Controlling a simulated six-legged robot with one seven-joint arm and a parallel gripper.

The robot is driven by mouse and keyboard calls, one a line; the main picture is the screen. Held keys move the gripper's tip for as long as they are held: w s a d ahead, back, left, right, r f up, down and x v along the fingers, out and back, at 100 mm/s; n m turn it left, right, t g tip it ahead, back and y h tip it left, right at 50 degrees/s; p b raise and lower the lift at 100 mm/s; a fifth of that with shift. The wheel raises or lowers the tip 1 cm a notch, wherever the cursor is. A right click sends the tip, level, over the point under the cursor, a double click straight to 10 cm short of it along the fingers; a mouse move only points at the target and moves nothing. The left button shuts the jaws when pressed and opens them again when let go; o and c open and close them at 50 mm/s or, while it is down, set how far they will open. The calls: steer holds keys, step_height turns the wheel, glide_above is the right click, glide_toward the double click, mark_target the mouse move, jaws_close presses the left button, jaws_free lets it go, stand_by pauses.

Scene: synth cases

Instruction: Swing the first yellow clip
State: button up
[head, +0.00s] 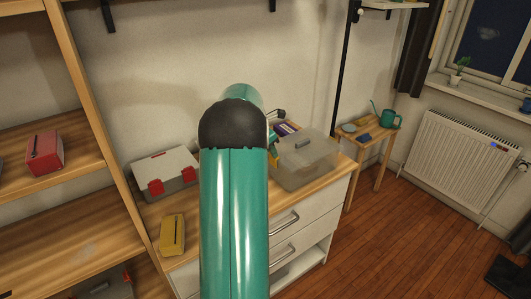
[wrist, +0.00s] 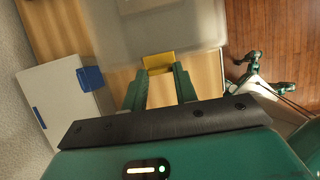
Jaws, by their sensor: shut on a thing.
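A translucent grey case (head: 303,160) stands on the wooden top of the drawer unit. In the wrist view the case (wrist: 150,28) fills the upper middle and looks blurred. A yellow clip (wrist: 158,62) is at its near edge, between the fingertips of my gripper (wrist: 160,72). My gripper is shut on this clip. How far the clip is swung, I cannot tell. In the head view my arm hides most of the gripper and the clip. No other yellow clip shows clearly.
A pale case with blue clips (wrist: 62,98) lies to the left in the wrist view. A grey-white case with red clips (head: 165,172) and a small yellow case (head: 172,235) stand left of my arm. A red case (head: 44,153) sits on the shelf.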

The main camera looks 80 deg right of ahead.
steer(key=shift+s+d+r+t+y, duration=0.1)
steer(key=shift+s+d+t+y, duration=0.3)
steer(key=shift+d+t+y, duration=0.15)
steer(key=shift+a, duration=0.1)
steer(key=o, duration=1)
steer(key=v, duration=1.3)
steer(key=shift+r, duration=0.4)
steer(key=shift+w, duration=0.1)
